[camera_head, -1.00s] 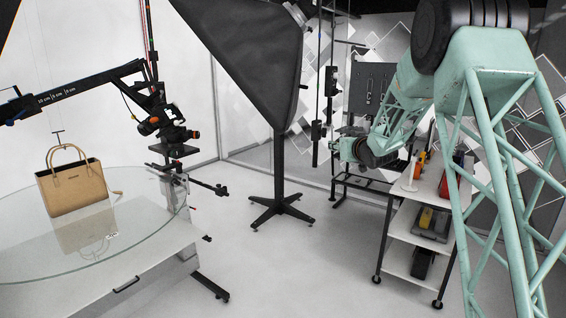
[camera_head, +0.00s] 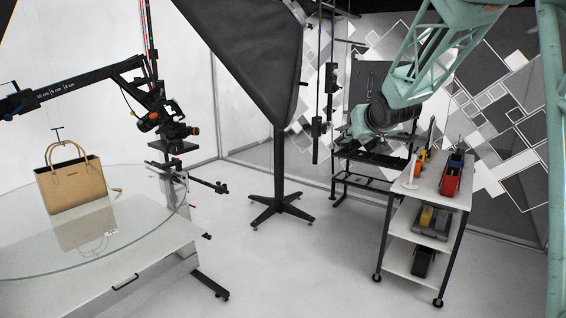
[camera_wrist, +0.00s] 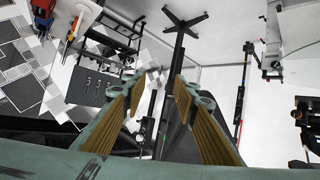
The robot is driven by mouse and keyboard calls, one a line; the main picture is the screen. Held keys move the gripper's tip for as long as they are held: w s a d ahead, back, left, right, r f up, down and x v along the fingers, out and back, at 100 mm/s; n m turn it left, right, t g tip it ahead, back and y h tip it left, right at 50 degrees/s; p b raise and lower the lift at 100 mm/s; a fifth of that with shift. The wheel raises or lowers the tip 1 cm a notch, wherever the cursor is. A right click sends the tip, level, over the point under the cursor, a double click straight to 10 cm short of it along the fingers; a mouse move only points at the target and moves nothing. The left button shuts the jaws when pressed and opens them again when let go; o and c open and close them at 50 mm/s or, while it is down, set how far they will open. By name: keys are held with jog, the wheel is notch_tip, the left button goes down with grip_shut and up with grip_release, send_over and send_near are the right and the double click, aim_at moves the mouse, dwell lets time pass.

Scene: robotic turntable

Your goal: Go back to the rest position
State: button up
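My gripper (camera_wrist: 158,92) shows in the wrist view with its two wood-coloured finger pads apart and nothing between them. In the head view, my arm reaches from the upper right over the shelf cart, with its dark wrist end near the back of the cart. The fingers are not clear there. A tan handbag (camera_head: 73,184) stands upright on the round glass turntable (camera_head: 140,232) at the left, far from my gripper.
A shelf cart (camera_head: 432,180) holds several tools. A black softbox (camera_head: 250,55) stands on a wheeled foot (camera_head: 281,211) in the middle. A camera (camera_head: 160,117) hangs on a boom beside the turntable.

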jog(key=s+a+f+g+b, duration=0.1)
jog(key=s+f+g, duration=0.2)
jog(key=s, duration=2)
jog(key=s+a+f+g+b, duration=0.2)
jog(key=s+f, duration=0.2)
jog(key=s, duration=1.9)
jog(key=s+a+f+m+g+b, duration=0.1)
jog(key=s+f+g, duration=0.2)
jog(key=s, duration=2)
jog(key=shift+s+a+f+g, duration=0.2)
jog(key=shift+s+f+g, duration=0.15)
jog(key=shift+f, duration=0.1)
